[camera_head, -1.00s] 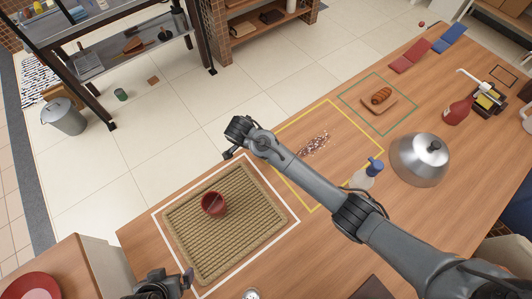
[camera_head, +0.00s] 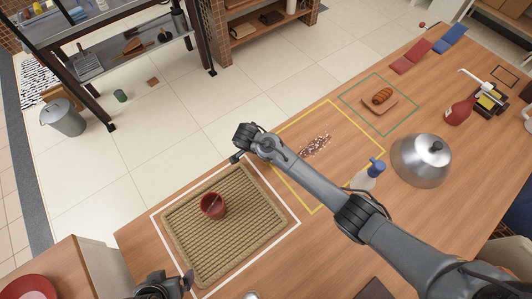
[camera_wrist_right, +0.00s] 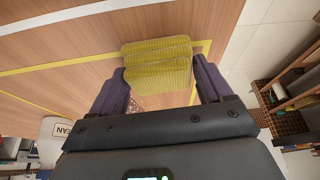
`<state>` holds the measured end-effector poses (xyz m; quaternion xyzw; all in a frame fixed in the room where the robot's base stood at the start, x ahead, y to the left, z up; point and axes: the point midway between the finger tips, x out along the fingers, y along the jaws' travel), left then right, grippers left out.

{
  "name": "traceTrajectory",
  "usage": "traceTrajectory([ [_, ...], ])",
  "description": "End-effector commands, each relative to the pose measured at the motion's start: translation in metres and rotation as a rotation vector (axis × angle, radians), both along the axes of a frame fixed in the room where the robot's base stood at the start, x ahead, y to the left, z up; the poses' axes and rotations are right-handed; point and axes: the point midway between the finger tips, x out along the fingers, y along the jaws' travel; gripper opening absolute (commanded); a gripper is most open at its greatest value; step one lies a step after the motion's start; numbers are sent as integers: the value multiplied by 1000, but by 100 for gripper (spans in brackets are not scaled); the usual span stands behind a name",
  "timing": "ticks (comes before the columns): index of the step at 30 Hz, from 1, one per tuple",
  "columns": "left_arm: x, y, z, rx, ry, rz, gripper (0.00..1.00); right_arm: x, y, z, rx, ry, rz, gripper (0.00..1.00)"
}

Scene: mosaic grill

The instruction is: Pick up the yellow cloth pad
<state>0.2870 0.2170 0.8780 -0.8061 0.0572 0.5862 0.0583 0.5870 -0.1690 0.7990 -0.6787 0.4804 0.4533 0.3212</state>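A yellow cloth pad (camera_wrist_right: 157,65) with a ribbed face shows in the right wrist view. It looks folded or doubled and sits between the two dark fingers of my right gripper (camera_wrist_right: 162,82), which is shut on it. In the head view my right gripper (camera_head: 238,155) is over the far edge of the table, near the woven mat; the pad is hidden there. My left gripper (camera_head: 187,281) is only partly in view at the bottom left, and its opening cannot be made out.
A woven mat (camera_head: 242,232) carries a red cup (camera_head: 213,205). Crumbs (camera_head: 316,145) lie inside a yellow outline. A spray bottle (camera_head: 366,177) and a metal dome (camera_head: 421,160) stand to the right. A black holder (camera_head: 490,100) with yellow inside stands at the far right.

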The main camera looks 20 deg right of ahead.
Motion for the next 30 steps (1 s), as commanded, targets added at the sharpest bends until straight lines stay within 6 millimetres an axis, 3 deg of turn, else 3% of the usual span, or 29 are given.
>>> traceTrajectory([
  [1, 0, 0, 0, 0, 0, 0, 100, 0, 0, 0, 0, 0, 0, 63],
  [4, 0, 0, 0, 1, 0, -1, 100, 0, 0, 0, 0, 0, 0, 49],
  [17, 0, 3, 2, 14, 0, -9, 100, 0, 0, 8, 0, -1, 0, 49],
  [25, 0, 3, 12, 13, 0, -10, 100, 0, 1, 46, 2, -2, 1, 49],
  [30, 0, 3, 23, 11, -2, -7, 100, -21, -33, 65, -1, 0, -1, 49],
])
